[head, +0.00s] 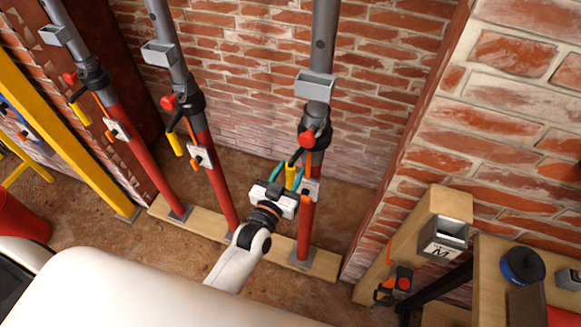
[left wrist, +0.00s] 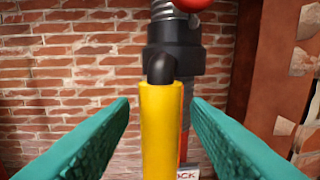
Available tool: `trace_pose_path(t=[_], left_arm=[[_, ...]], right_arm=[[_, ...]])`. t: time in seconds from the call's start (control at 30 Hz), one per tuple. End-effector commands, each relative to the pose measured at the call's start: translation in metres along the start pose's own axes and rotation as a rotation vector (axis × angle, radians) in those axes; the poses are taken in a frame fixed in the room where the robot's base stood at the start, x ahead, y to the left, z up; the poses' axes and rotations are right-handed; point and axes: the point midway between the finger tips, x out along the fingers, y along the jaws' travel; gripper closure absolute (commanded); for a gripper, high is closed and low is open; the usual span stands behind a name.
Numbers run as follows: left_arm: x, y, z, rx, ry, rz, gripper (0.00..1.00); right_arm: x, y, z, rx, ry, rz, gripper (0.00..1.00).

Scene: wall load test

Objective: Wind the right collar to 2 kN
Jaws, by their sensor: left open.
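The right prop has a red lower tube (head: 306,228) and a grey upper tube (head: 322,45). Its black collar (head: 318,128) also shows in the left wrist view (left wrist: 172,42). A red knob (head: 306,140) sits on the collar. A yellow handle (left wrist: 161,130) hangs from the collar's black stub. My left gripper (left wrist: 160,102) is open, with one teal finger on each side of the handle and visible gaps to both. In the head view the gripper (head: 285,176) partly hides the handle. A grey box (head: 315,85) is on the upper tube; no reading shows. My right gripper is out of view.
Two similar props (head: 212,170) (head: 125,140) stand to the left on a wooden sole board (head: 195,224). A brick pier (head: 470,110) rises close on the right. A wooden post with an "M" box (head: 443,238) and a bench (head: 500,258) are at lower right.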

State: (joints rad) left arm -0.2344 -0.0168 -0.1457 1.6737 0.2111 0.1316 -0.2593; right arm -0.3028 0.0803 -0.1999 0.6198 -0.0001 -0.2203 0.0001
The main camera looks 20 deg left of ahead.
Motion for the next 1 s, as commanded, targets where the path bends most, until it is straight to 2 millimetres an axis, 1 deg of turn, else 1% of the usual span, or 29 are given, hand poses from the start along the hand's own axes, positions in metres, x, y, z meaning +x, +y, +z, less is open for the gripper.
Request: trace_pose_path(t=[0.03, 0.13, 0.4, 0.47, 0.5, 0.67, 0.7, 0.87, 1.0], left_arm=[[0.004, 0.0, 0.001, 0.0, 0.0, 0.0, 0.57], [0.009, 0.0, 0.0, 0.0, 0.0, 0.0, 0.57], [0.01, 0.0, 0.0, 0.0, 0.001, 0.0, 0.57], [0.01, 0.0, 0.0, 0.0, 0.001, 0.0, 0.65], [0.01, 0.0, 0.0, 0.0, 0.001, 0.0, 0.72], [0.01, 0.0, 0.0, 0.0, 0.001, 0.0, 0.98], [0.01, 0.0, 0.0, 0.0, 0.001, 0.0, 1.0], [0.01, -0.001, 0.0, -0.001, 0.001, 0.0, 1.0], [0.008, -0.016, 0.002, -0.004, 0.002, -0.001, 1.0]], right_arm=[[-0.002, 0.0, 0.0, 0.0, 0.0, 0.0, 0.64], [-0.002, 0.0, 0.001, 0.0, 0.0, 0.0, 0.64], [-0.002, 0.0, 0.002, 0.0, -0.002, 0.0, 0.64], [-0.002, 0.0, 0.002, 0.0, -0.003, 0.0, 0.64], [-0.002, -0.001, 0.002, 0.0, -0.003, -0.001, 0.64], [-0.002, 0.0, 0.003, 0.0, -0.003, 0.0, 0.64], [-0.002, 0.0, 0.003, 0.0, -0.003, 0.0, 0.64], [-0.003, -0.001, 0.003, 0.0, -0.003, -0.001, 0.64], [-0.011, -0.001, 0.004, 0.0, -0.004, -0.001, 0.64]])
